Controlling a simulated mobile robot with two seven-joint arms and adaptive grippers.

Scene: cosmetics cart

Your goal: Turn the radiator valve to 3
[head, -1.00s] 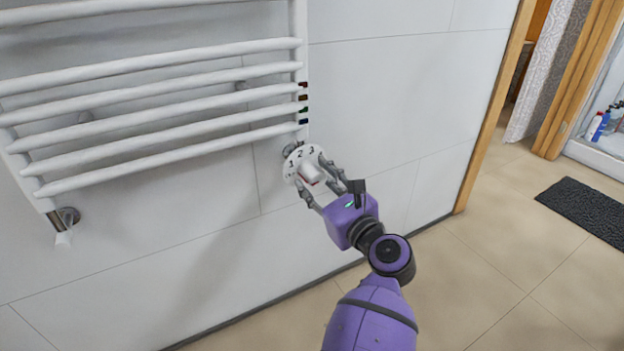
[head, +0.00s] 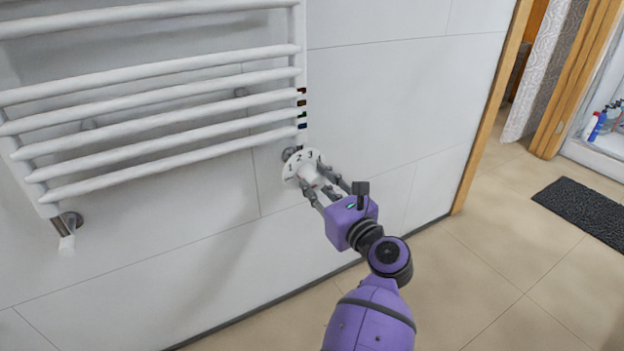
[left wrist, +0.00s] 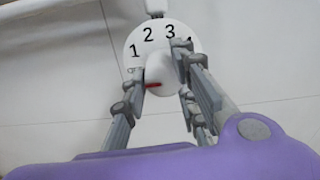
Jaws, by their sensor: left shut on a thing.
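The radiator valve's white round dial (head: 291,168) is at the lower right corner of the radiator, with 1, 2 and 3 readable. In the left wrist view the dial (left wrist: 150,36) also shows a partly covered 4 and a small symbol left of the knob. The white knob (left wrist: 160,66) stands out from its middle. A short red mark shows on the knob's lower left side; which number it points to I cannot tell. My left gripper (head: 315,179) is shut on the knob, one finger on each side. My right gripper is not in view.
The white towel radiator (head: 170,125) with several bars is on the tiled wall at the left. Small coloured marks are on its right upright. A wooden door frame (head: 490,115) and a dark mat (head: 585,208) are at the right. The floor beside my arm is clear.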

